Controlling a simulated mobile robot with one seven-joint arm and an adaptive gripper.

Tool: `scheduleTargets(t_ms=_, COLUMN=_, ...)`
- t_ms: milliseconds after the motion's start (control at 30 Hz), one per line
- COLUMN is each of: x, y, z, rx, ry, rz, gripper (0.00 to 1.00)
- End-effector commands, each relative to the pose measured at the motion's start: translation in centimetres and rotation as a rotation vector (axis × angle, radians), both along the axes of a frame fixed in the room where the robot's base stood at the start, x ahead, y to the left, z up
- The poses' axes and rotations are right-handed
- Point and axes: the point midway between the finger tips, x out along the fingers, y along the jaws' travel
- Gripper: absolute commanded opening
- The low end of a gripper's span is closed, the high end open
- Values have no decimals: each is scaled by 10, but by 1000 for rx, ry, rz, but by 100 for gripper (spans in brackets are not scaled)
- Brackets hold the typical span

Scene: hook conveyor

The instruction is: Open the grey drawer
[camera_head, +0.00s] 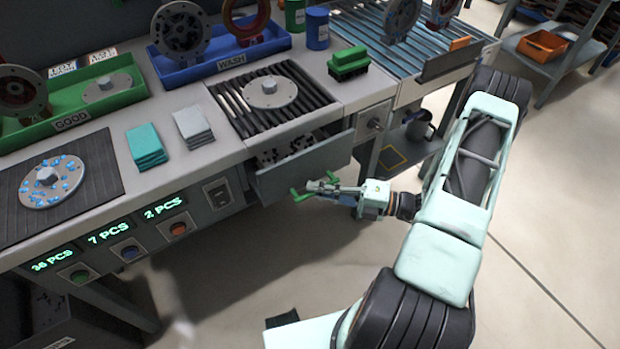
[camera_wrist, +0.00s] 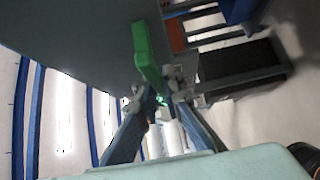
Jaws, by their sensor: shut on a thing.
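The grey drawer (camera_head: 304,167) sits under the counter below the slatted grate. It stands partly pulled out, and dark small items show inside it. Its green handle (camera_head: 301,196) is on the front panel. My gripper (camera_head: 322,187) is at the drawer front and is shut on the green handle. In the wrist view, the green handle (camera_wrist: 148,55) runs up from between the fingertips (camera_wrist: 160,97) against the grey drawer front (camera_wrist: 85,40).
The counter above holds a slatted grate with a metal disc (camera_head: 270,92), a green brush (camera_head: 348,62), teal cloths (camera_head: 146,145) and grey cloths (camera_head: 193,126). A blue WASH tray (camera_head: 225,60) stands behind. The floor in front of the drawer (camera_head: 235,275) is mostly clear.

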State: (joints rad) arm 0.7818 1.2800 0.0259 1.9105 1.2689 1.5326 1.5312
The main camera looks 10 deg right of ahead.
Motion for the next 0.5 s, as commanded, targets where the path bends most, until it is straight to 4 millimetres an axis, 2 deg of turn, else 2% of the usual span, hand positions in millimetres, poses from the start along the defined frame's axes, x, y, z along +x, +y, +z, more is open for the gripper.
scheduleTargets(t_ms=500, x=-133, y=-44, z=0, rx=1, ry=3, rz=-5, gripper=0)
